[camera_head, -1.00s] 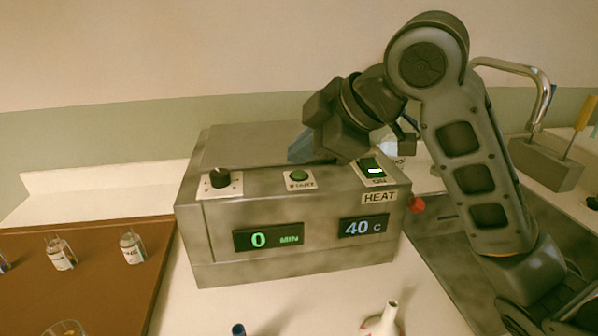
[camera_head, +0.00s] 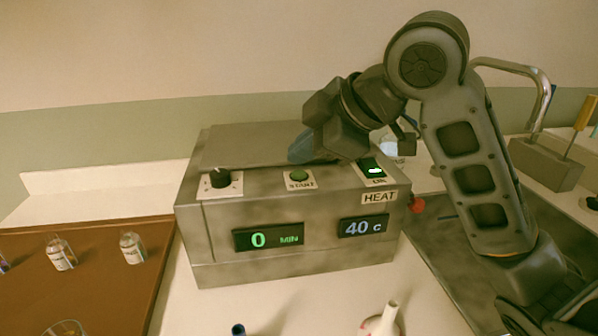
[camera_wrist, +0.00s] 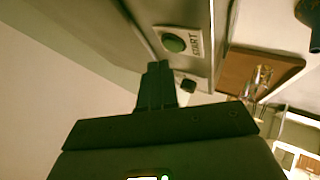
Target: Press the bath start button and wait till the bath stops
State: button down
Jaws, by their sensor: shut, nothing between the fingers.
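The metal bath (camera_head: 320,225) stands on the counter. Its front displays read 0 MIN and 40 C. The green start button (camera_head: 299,175) sits on its top front plate, marked START, and also shows in the wrist view (camera_wrist: 174,43). My gripper (camera_head: 301,151) is shut and empty, just behind the start button and above the bath's top. In the wrist view its fingertips (camera_wrist: 157,66) point toward the button, with a small gap in the picture. Whether they touch it cannot be told.
A black knob (camera_head: 220,177) is left of the button, and a lit green ON switch (camera_head: 373,169) is right, above the HEAT label. A brown tray (camera_head: 100,290) with small bottles lies left. A tap (camera_head: 540,85) stands at the right.

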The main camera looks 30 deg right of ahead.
aim_at(304, 176)
jog(key=shift+f+b, duration=0.35)
jog(key=shift+f, duration=0.1)
jog(key=shift+f+b, duration=0.3)
jog(key=shift+f, duration=0.05)
dwell(0.6)
dwell(0.4)
jog(key=shift+r+p, duration=0.7)
jog(key=shift+r, duration=0.1)
jog(key=shift+r, duration=0.1)
notch_tip(304, 176, up, 5)
jog(key=p, duration=0.4)
dwell(0.6)
